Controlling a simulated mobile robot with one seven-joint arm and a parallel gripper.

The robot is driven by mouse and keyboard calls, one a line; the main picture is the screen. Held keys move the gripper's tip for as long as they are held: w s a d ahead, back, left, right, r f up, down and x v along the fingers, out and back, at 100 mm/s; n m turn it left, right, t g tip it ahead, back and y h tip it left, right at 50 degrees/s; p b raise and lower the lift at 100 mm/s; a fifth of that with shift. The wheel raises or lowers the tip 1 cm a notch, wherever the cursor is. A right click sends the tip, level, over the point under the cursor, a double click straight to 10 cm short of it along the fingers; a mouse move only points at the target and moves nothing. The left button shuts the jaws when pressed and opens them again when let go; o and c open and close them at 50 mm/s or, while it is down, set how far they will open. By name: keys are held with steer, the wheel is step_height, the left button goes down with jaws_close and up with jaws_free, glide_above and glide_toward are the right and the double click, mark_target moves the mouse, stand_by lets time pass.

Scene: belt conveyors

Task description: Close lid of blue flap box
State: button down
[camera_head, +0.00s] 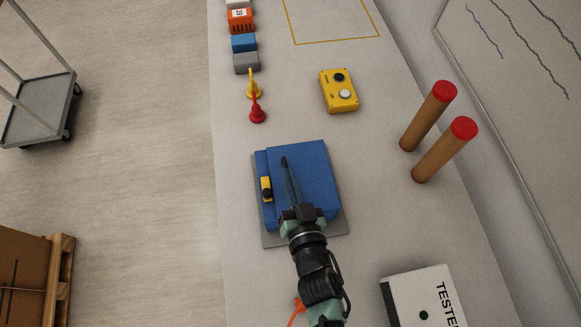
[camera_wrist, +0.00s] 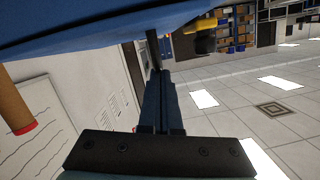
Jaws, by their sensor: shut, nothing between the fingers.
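The blue flap box (camera_head: 260,164) sits on a grey plate (camera_head: 271,240) on the table. Its blue lid (camera_head: 318,172) lies over the top as a broad flat panel; I cannot tell whether it is fully down. A yellow latch with a black knob (camera_head: 266,189) is on the left side. My gripper (camera_head: 285,165) is shut and empty, over the lid in the head view and hiding part of it. The wrist view appears upside down. There the shut fingers (camera_wrist: 154,50) reach close to the blue lid (camera_wrist: 80,32), with the yellow latch (camera_wrist: 205,30) beyond. Contact is unclear.
Two brown tubes with red tops (camera_head: 443,150) stand to the right. A white tester box (camera_head: 425,299) is at the lower right. The table's left edge is close to the flap box.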

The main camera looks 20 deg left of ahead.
steer(key=b+v, duration=0.2)
steer(key=v, duration=1)
steer(key=w+a+r+m+t+h, duration=0.2)
steer(key=w+a+r+t, duration=0.15)
steer(key=w+r, duration=0.6)
steer(key=w+a+r+m+t+h, duration=0.25)
steer(key=w+r+t, duration=0.2)
steer(key=r, duration=0.95)
steer(key=w+d+r+t+h, duration=0.1)
steer(key=d+r+t, duration=0.1)
steer(key=r, duration=0.6)
steer(key=w+d+r+t+h, duration=0.1)
steer(key=d+r, duration=0.1)
steer(key=r, duration=0.6)
steer(key=s+d+r+t+h, duration=0.1)
steer(key=s+d+r+t, duration=0.1)
steer(key=r, duration=0.8)
steer(key=s+d+r+t+h, duration=0.2)
steer(key=s+d+r, duration=0.2)
steer(key=r, duration=0.6)
steer(key=shift+s+d, duration=0.4)
steer(key=shift+d, duration=0.05)
